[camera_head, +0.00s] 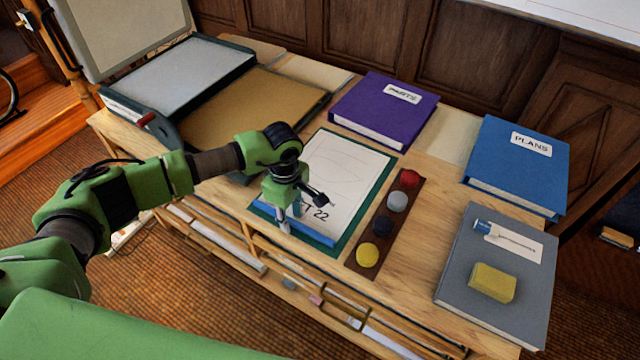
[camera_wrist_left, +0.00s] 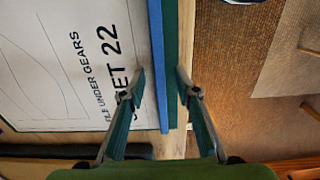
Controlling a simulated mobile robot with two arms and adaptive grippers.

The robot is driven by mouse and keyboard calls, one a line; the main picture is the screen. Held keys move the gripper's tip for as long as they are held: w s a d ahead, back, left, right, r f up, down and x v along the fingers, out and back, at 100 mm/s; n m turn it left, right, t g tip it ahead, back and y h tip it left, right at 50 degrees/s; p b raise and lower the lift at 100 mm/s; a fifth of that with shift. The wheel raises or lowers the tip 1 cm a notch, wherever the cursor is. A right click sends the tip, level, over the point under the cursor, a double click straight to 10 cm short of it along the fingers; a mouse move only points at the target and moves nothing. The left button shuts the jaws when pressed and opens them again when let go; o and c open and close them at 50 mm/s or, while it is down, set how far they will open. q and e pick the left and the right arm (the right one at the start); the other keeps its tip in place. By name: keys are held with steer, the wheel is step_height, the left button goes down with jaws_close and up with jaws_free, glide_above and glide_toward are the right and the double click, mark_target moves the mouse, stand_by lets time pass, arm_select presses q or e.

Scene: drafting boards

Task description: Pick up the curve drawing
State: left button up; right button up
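The curve drawing (camera_head: 345,168) is a white sheet with faint curved lines, lying on a dark green mat (camera_head: 372,206) on the wooden table. In the left wrist view the sheet (camera_wrist_left: 60,70) reads "FILE UNDER GEARS" and part of "SHEET 22". A blue strip (camera_head: 318,236) runs along its near edge; it also shows in the wrist view (camera_wrist_left: 158,40). My left gripper (camera_head: 290,222) points down over the sheet's near edge. In the wrist view (camera_wrist_left: 160,76) its fingers are apart and empty, one on each side of the blue strip. My right gripper is out of view.
A dark strip with several coloured round pieces (camera_head: 397,201) lies right of the mat. A tray (camera_head: 180,75) stands at left.

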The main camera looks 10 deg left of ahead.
arm_select(q)
steer(key=shift+f, duration=0.15)
jaws_close()
